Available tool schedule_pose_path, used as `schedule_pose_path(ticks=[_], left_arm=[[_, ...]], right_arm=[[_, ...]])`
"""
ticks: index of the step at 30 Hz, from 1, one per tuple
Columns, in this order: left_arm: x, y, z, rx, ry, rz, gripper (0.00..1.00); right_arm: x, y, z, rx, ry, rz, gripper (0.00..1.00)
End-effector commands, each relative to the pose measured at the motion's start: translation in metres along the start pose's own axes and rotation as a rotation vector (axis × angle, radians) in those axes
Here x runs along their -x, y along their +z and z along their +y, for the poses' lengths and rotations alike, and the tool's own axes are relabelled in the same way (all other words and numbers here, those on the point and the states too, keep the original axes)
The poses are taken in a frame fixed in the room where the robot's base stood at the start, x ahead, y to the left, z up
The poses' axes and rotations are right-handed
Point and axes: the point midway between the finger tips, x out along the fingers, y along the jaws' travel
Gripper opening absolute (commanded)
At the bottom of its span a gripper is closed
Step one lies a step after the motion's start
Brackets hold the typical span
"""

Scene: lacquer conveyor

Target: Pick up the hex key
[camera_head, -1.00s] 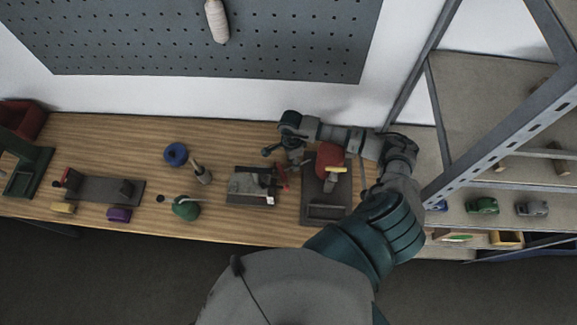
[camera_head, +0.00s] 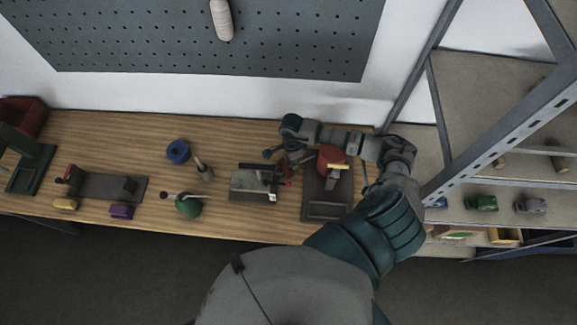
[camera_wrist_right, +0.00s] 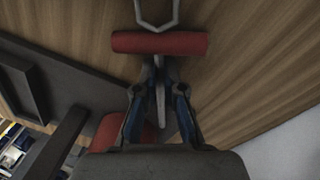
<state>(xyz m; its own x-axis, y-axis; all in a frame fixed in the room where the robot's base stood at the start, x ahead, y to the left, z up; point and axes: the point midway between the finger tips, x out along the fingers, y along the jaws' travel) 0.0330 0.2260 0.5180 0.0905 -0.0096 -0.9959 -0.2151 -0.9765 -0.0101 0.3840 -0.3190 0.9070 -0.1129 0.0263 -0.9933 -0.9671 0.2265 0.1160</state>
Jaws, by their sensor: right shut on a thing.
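The hex key appears to be the tool with the red crossbar handle (camera_wrist_right: 160,42) in the right wrist view. A thin grey piece runs from under that bar back between my fingers. My right gripper (camera_wrist_right: 160,78) is shut on this grey piece, just behind the bar. In the head view my right gripper (camera_head: 285,160) is low over the bench, behind the grey machine block (camera_head: 252,184). A bit of red shows beside it there, but the tool is mostly hidden by my gripper. My left gripper is not in view.
The wooden bench (camera_head: 225,228) holds a blue ring (camera_head: 178,151), a green round item (camera_head: 188,205) and a dark fixture (camera_head: 325,208) under my right arm. A metal shelf (camera_head: 495,140) stands close on the right. A pegboard (camera_head: 200,40) is behind.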

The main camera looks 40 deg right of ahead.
Motion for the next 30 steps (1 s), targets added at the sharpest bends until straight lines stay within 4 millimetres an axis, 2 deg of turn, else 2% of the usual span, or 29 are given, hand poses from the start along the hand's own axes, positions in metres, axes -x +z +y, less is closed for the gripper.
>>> schedule_pose_path(ticks=[9, 16, 20, 24, 30], left_arm=[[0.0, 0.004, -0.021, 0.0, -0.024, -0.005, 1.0], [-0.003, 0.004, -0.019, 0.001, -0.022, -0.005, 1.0], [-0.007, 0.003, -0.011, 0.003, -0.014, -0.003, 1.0], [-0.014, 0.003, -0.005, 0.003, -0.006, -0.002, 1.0], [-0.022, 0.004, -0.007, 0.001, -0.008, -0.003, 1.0]], right_arm=[[-0.001, 0.001, 0.002, 0.007, 0.004, -0.011, 0.0], [0.013, -0.002, 0.003, 0.007, 0.003, -0.012, 0.0], [0.034, -0.002, 0.004, 0.006, -0.001, -0.01, 0.0], [0.066, -0.001, 0.006, 0.005, -0.004, -0.009, 0.0], [0.111, -0.002, 0.011, 0.004, -0.004, -0.009, 0.0]])
